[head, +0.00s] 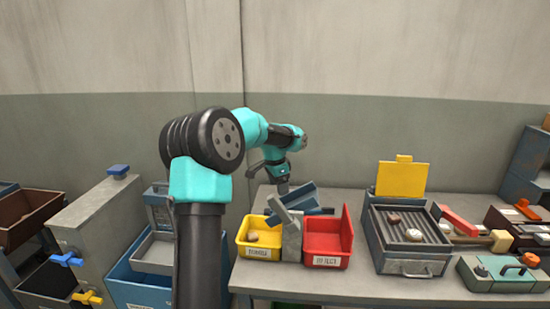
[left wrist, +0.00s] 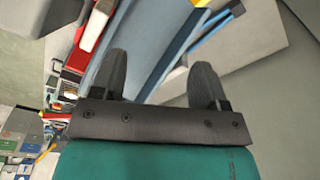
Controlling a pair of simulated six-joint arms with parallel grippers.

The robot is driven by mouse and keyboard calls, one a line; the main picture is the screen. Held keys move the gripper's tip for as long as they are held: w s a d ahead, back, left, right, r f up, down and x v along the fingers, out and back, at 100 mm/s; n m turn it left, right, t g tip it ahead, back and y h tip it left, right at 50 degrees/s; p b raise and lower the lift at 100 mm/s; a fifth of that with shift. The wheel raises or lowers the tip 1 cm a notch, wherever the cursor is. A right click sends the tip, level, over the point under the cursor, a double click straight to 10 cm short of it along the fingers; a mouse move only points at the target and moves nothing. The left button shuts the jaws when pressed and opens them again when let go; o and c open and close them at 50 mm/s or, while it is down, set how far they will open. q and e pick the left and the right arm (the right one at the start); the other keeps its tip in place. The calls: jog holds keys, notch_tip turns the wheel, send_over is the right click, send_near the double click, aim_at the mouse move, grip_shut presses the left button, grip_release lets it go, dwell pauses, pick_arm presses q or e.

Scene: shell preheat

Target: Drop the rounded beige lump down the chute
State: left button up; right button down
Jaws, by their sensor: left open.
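A pale beige rounded lump (head: 413,235) lies on the ridged tray (head: 440,243), with a smaller brownish lump (head: 394,218) near it. Another tan lump (head: 252,237) lies in the yellow bin (head: 244,251). I cannot tell for sure which one the task means. The blue chute (head: 300,199) sits tilted on a grey stand above the yellow and red bins. My left gripper (head: 282,186) is at the chute's far upper left; in the left wrist view its fingers (left wrist: 161,78) are apart with nothing between them, and the blue chute (left wrist: 150,45) shows beyond. My right gripper is out of view.
The red bin (head: 328,262) stands right of the yellow one. A yellow upright panel (head: 402,178) rises behind the tray. A green control box (head: 505,274) and several tools are at the right. Blue bins (head: 140,286) stand at the left. Bare tabletop shows before the bins.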

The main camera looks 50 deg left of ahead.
pick_arm(q)
notch_tip(320, 180, up, 12)
jog(key=s, duration=0.1)
jog(key=shift+s+a+f, duration=0.15)
jog(key=shift+a, duration=0.05)
dwell(1.4)
